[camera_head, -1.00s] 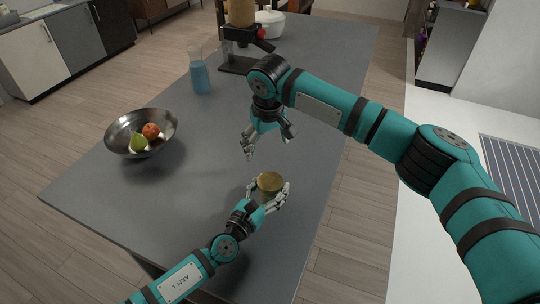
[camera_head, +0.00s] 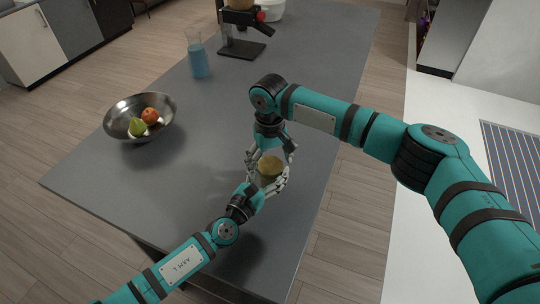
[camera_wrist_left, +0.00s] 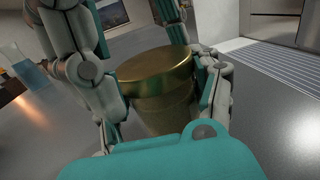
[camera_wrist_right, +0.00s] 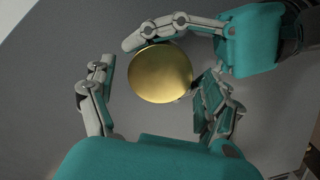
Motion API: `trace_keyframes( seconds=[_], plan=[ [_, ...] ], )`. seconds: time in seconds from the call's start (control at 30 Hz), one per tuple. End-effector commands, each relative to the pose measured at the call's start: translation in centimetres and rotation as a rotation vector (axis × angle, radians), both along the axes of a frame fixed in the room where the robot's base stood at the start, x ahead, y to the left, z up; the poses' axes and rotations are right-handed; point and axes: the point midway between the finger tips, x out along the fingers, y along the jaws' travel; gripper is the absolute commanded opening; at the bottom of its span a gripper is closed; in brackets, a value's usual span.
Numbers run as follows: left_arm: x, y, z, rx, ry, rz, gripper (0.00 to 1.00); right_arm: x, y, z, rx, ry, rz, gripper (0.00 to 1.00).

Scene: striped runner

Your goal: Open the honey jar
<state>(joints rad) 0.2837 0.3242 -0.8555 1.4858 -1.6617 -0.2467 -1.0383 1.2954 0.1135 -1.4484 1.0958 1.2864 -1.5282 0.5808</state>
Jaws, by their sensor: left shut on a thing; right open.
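The honey jar (camera_head: 268,181) is a small golden-brown jar on the grey table, with a brassy lid (camera_head: 270,165). In the left wrist view the jar body (camera_wrist_left: 165,116) shows under the wider gold lid (camera_wrist_left: 157,68). My left gripper (camera_head: 269,186) is shut on the jar body from the near side. My right gripper (camera_head: 269,160) is open just above, with its fingers spread on either side of the lid. In the right wrist view the round lid (camera_wrist_right: 160,73) lies between the open right fingers (camera_wrist_right: 155,100), with space on its left side.
A metal bowl (camera_head: 113,122) with a green pear (camera_head: 137,126) and an orange fruit (camera_head: 150,115) stands at the left. A glass beaker of blue liquid (camera_head: 199,66) and a black coffee maker (camera_head: 241,47) stand further back. The table between is clear.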

Motion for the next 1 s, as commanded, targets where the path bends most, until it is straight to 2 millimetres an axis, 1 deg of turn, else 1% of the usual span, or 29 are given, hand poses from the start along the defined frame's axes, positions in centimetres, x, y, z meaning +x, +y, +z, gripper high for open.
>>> trace_keyframes(
  seconds=[0.17,0.2,0.67,0.77,0.83,0.87,1.0],
  plan=[
    [0.03,0.02,0.06,-0.001,-0.001,0.001,0.0,-0.01,0.0,-0.04,0.0,0.0,0.0,0.85],
    [0.03,0.02,0.06,-0.001,-0.001,0.001,0.0,-0.01,0.0,-0.04,0.0,0.0,0.0,0.84],
    [0.03,0.02,0.07,-0.001,-0.001,0.001,0.0,0.01,-0.04,-0.02,-0.001,0.0,0.0,0.24],
    [0.03,0.02,0.07,-0.001,-0.001,0.001,0.0,0.0,-0.03,-0.03,-0.001,0.0,0.013,0.24],
    [0.04,0.02,0.07,-0.001,-0.001,0.001,0.0,-0.03,-0.02,-0.06,0.0,0.001,0.065,0.23],
    [0.04,0.02,0.07,-0.001,-0.001,0.001,0.0,-0.06,-0.02,-0.08,-0.001,0.002,0.102,0.23],
    [0.04,0.02,0.07,-0.001,-0.001,0.001,0.0,-0.02,-0.03,-0.06,0.0,0.002,0.352,0.23]
  ],
)
